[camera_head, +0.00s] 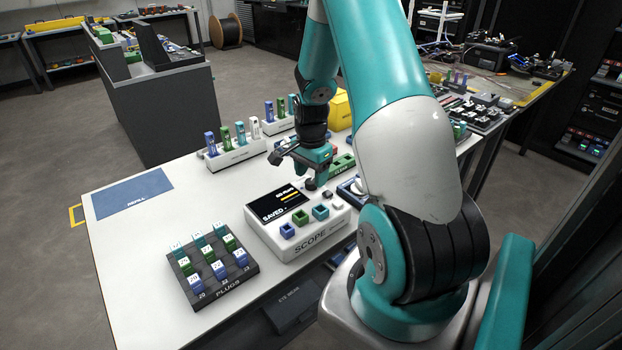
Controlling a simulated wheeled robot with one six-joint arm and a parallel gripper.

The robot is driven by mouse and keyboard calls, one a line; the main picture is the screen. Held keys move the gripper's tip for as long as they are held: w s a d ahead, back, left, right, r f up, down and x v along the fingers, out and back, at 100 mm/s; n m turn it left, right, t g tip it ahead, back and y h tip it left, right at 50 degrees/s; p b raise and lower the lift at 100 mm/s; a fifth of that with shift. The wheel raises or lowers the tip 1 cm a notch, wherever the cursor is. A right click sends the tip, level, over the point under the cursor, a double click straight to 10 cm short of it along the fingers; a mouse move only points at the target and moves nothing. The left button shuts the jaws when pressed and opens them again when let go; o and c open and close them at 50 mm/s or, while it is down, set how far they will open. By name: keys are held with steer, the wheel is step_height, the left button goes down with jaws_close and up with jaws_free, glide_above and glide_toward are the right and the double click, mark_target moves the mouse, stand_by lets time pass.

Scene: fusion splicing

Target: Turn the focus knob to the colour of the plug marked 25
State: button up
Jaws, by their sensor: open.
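The white scope (300,240) stands on the table, its dark screen (279,204) reading "SAVED". Its top has blue, green and teal square sockets along the front. A small dark knob (310,184) shows at its back right, just under my gripper. My gripper (298,170) is open, pointing down above the back of the scope; I cannot tell whether a finger touches the knob. The knob's pointer and colour marks are not readable. I cannot surely read 25.
White racks with coloured plugs (237,156) stand behind the scope. A blue mat (133,193) lies at the back left, with bare white table around it. My arm crosses the right side and hides the table behind it. A yellow box (341,108) stands farther back.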

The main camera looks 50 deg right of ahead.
steer(key=shift+f, duration=0.95)
steer(key=c, duration=0.9)
steer(key=shift+c, duration=0.2)
steer(key=shift+n, duration=0.3)
steer(key=n+p, duration=0.1)
steer(key=n, duration=1)
steer(key=shift+w, duration=0.1)
